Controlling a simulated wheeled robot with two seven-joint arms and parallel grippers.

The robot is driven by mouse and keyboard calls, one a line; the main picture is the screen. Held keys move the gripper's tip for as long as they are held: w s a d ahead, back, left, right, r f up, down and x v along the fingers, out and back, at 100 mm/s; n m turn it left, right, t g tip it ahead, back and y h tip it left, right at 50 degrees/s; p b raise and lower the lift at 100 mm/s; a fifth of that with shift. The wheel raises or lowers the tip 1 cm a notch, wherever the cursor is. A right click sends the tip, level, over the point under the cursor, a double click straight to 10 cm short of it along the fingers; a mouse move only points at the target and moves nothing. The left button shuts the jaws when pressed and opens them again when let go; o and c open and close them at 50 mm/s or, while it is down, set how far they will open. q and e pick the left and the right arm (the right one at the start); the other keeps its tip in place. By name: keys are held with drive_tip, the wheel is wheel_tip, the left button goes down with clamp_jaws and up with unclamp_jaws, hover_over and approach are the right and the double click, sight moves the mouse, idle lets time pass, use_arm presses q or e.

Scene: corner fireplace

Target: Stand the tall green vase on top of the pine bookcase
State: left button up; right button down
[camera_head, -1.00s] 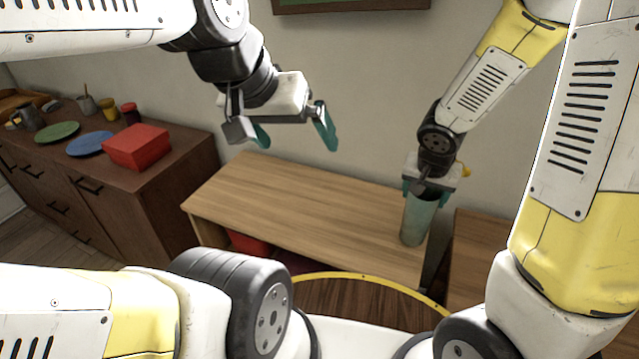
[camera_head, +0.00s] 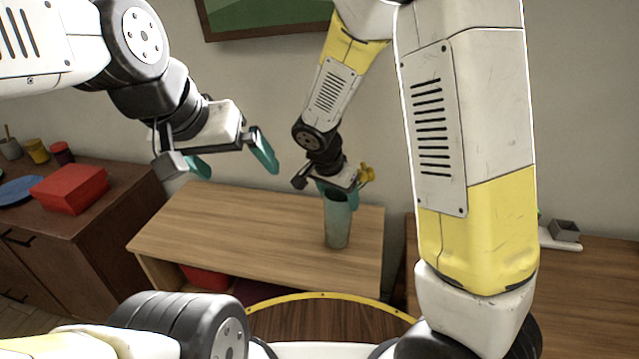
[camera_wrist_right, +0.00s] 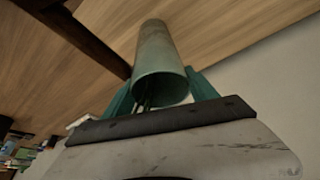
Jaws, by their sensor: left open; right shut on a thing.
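The tall green vase (camera_head: 338,222) is upright at the right part of the pine bookcase's top (camera_head: 230,225). My right gripper (camera_head: 338,186) is shut on the vase near its rim, from above. In the right wrist view the vase (camera_wrist_right: 163,58) extends away from between the teal fingers (camera_wrist_right: 160,90), its open mouth toward the camera. I cannot tell whether its base touches the wood. My left gripper (camera_head: 232,165) is open and empty, above the bookcase's left part.
A dark sideboard (camera_head: 100,230) at left carries a red box (camera_head: 70,188) and a blue plate (camera_head: 18,190). Another wooden surface (camera_head: 590,275) stands at right, with a small grey box (camera_head: 565,230). A framed picture (camera_head: 265,15) hangs behind. The bookcase's middle is clear.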

drive_tip(key=w+a+f, duration=0.3)
drive_tip(key=w+f, duration=0.1)
drive_tip(key=w, duration=0.1)
drive_tip(key=shift+w+a, duration=0.35)
drive_tip(key=shift+w, duration=0.05)
drive_tip(key=shift+f, duration=0.15)
drive_tip(key=shift+c, duration=1.3)
unclamp_jaws()
drive_tip(key=v, duration=1.1)
drive_tip(key=s+d+r+n+y, duration=0.3)
drive_tip(key=s+d+r, duration=0.6)
drive_tip(key=d+r, duration=0.2)
drive_tip(key=s+d+r+n+t+y, duration=0.1)
drive_tip(key=s+d+r+n, duration=0.1)
drive_tip(key=s, duration=0.4)
drive_tip(key=s+d+r+n+t, duration=0.1)
drive_tip(key=s+d+r+n, duration=0.1)
drive_tip(key=s, duration=0.3)
drive_tip(key=shift+s+d+y, duration=0.35)
drive_tip(key=shift+d+y, duration=0.05)
drive_tip(key=shift+d, duration=0.4)
